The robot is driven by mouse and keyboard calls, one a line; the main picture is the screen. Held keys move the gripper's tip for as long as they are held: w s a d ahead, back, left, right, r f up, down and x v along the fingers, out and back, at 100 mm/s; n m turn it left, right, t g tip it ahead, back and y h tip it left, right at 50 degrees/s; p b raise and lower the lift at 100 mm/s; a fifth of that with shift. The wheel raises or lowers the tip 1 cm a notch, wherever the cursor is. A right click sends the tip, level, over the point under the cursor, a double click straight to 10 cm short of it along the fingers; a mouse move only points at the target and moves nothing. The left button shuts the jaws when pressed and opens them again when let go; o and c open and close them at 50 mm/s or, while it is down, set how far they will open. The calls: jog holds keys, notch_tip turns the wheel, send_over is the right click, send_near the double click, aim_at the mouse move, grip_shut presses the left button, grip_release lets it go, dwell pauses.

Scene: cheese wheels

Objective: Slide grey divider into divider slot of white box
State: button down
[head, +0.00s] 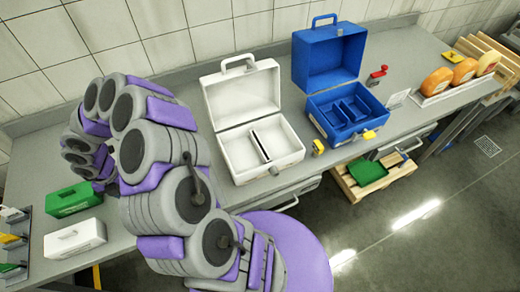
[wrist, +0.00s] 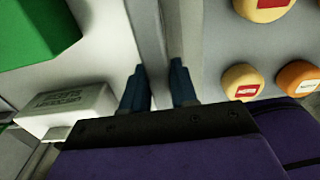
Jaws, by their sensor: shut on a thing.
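The white box (head: 225,112) stands open on the counter in the head view, lid tilted back. A raised white strip with a dark narrow slot (head: 261,145) runs across its inside. My gripper (wrist: 158,78) shows in the wrist view, its two dark fingers closed on a thin grey piece (wrist: 152,45), which looks like the grey divider. Its edge runs up between the fingers; its far end and full shape are unclear. In the head view my folded arm hides the gripper and the divider, left of the white box.
An open blue box (head: 345,115) stands right of the white box. A closed green case (head: 73,199) and white case (head: 75,239) lie at left. Cheese wheels (head: 465,71) sit at far right; several small ones (wrist: 243,80) show in the wrist view. A yellow piece (head: 318,147) lies between the boxes.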

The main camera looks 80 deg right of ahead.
jog(key=shift+r, duration=0.2)
jog(key=shift+r+p, duration=0.35)
jog(key=shift+p, duration=0.05)
jog(key=shift+r+p, duration=2.2)
jog(key=shift+r, duration=0.8)
jog(key=shift+r+p, duration=1.35)
jog(key=shift+r, duration=0.15)
jog(key=shift+s+d+f, duration=0.1)
jog(key=shift+f, duration=0.05)
